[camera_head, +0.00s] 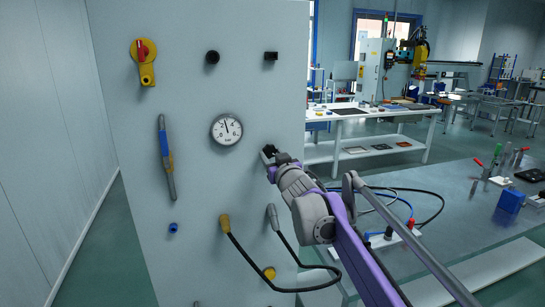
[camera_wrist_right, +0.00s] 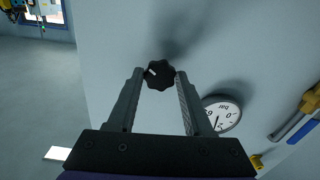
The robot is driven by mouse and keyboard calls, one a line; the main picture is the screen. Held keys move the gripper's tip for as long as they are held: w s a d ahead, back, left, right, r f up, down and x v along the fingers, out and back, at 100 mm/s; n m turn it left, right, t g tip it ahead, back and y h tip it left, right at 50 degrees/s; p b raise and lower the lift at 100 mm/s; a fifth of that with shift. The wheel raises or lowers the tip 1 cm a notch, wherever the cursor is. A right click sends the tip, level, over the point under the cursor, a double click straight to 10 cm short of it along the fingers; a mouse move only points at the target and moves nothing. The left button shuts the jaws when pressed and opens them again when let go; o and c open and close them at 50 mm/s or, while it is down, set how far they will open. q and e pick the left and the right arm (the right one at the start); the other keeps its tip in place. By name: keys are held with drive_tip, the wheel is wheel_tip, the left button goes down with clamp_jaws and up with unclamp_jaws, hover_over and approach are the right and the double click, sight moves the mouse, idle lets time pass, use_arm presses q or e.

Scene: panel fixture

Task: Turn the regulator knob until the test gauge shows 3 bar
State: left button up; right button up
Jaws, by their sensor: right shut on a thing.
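The regulator knob is a black lobed knob (camera_wrist_right: 159,74) with a white mark, on the pale panel (camera_head: 200,220). My right gripper (camera_wrist_right: 160,76) is shut on it, one finger on each side; in the head view the right gripper (camera_head: 269,153) reaches the panel from the lower right and mostly hides the knob. The round white test gauge (camera_head: 226,129) is on the panel just left of the gripper. It also shows upside down in the wrist view (camera_wrist_right: 222,114). Its dark needle points roughly upward, seemingly near 2; the exact reading is too small to tell. My left gripper is out of view.
The panel also carries a red-and-yellow switch (camera_head: 145,60), two black fittings (camera_head: 212,57), a blue-and-yellow tool (camera_head: 167,155) and a looped black hose (camera_head: 250,262) below the gripper. A grey table (camera_head: 450,210) with cables and tools stands right.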

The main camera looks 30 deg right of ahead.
clamp_jaws()
drive_tip(key=shift+r+n+p, duration=0.15)
drive_tip(key=shift+n+p, duration=1.2)
drive_tip(key=shift+n, duration=0.35)
drive_tip(key=shift+n+p, duration=0.35)
drive_tip(key=shift+n, duration=0.55)
drive_tip(key=o, duration=1)
unclamp_jaws()
drive_tip(key=b+v, duration=0.1)
drive_tip(key=v, duration=1)
drive_tip(key=shift+d, duration=0.15)
